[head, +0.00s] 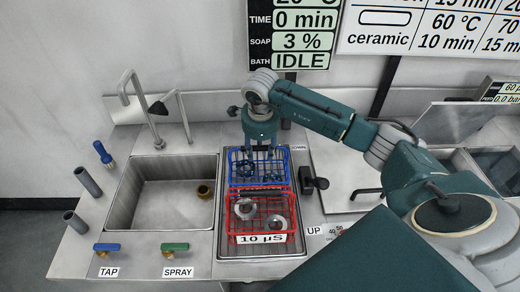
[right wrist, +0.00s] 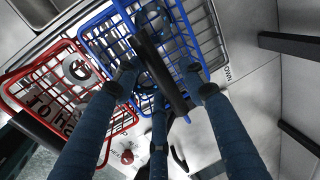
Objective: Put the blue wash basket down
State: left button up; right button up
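The blue wash basket (head: 287,168) sits level in the back half of the narrow steel bay (head: 228,243), with dark rings inside. In the right wrist view the blue basket (right wrist: 98,32) is at upper middle, with a dark handle bar (right wrist: 160,72) across it. My right gripper (head: 262,148) is above the basket, pointing down. Its fingers (right wrist: 165,82) stand apart around the bar, with gaps visible beside it; it looks open. Whether the basket touches the bay floor is hidden. My left gripper is not in view.
A red basket (head: 292,222) with pale rings sits directly in front of the blue one, very close. A black lever (head: 316,184) stands at the bay's right. A display (head: 302,40) reads IDLE.

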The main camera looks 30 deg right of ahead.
jog(key=shift+r, duration=0.1)
notch_tip(320, 180, up, 12)
jog(key=s+a+b, duration=0.1)
jog(key=s+b, duration=0.1)
jog(key=b, duration=0.2)
jog(key=shift+a, duration=0.1)
dwell(0.5)
